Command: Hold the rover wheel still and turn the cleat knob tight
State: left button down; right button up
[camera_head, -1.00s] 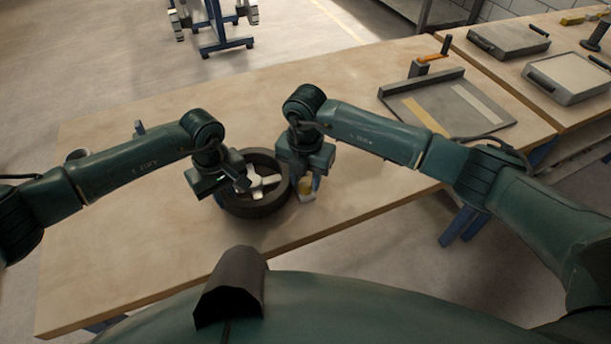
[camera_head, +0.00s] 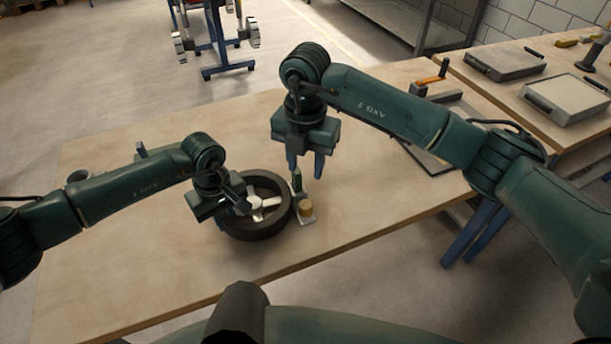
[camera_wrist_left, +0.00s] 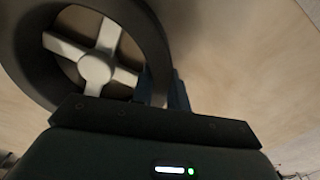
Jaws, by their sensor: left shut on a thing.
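The rover wheel (camera_head: 262,232), a dark ring with pale spokes, lies flat on the workbench. My left gripper (camera_head: 242,206) is shut on the wheel's rim at its left side. The left wrist view shows the rim of the wheel (camera_wrist_left: 22,62) running between the fingers (camera_wrist_left: 165,88). A tan round knob (camera_head: 306,207), which looks like the cleat knob, sits on a small pale base by the wheel's right edge. A dark green upright piece (camera_head: 297,181) stands just behind it. My right gripper (camera_head: 305,168) is open and empty, raised above and behind the knob, fingers pointing down.
A grey tray (camera_head: 430,150) lies on the bench at the right, partly behind my right arm, with an orange-handled clamp (camera_head: 431,80) behind it. Flat grey boxes (camera_head: 567,98) stand on the second table. The bench front and back left are mostly clear.

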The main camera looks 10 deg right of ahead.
jog(key=shift+r, duration=0.3)
